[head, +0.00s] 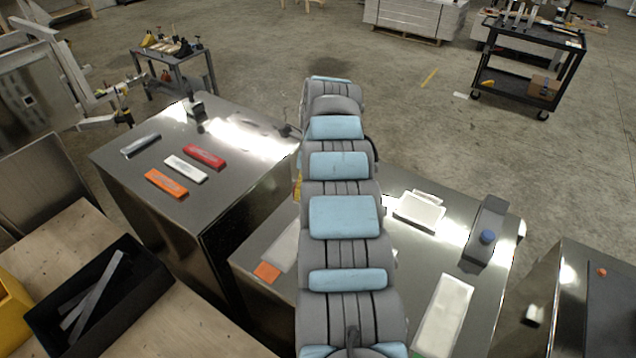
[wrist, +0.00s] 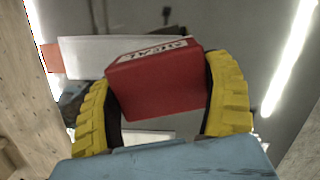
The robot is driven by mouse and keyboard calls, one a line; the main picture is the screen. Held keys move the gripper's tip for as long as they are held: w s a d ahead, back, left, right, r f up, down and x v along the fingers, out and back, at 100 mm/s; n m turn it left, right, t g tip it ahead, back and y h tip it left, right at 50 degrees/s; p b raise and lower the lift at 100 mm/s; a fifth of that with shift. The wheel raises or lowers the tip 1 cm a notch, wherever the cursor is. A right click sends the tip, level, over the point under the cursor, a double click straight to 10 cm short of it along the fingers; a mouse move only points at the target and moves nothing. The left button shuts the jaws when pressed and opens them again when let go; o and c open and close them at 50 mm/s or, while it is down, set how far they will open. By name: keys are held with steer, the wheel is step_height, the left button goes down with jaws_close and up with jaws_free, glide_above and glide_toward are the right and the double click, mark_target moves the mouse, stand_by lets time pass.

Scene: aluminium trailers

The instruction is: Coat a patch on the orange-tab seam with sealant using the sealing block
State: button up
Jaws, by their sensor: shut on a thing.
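In the wrist view my gripper (wrist: 160,92) has its two yellow ribbed fingers shut on a red block (wrist: 160,85) with a white lettered label on its upper edge. Behind the block runs a pale strip (wrist: 85,56) with an orange tab (wrist: 50,58) at its left end. I cannot tell whether the block touches the strip. In the head view the orange tab (head: 267,272) and part of its pale strip (head: 284,246) show on the middle metal table, left of my arm. My arm hides the rest of the strip and nearly all of my gripper.
The left table (head: 140,178) holds red, white, orange and grey bars. A black bin (head: 150,285) stands at lower left.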

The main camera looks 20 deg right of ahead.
steer(key=shift+d, duration=0.2)
steer(key=shift+d+f+m+b, duration=0.25)
steer(key=shift+d+m+b, duration=0.4)
steer(key=shift+d+m, duration=0.5)
steer(key=shift+f+m, duration=0.1)
steer(key=shift+m, duration=0.15)
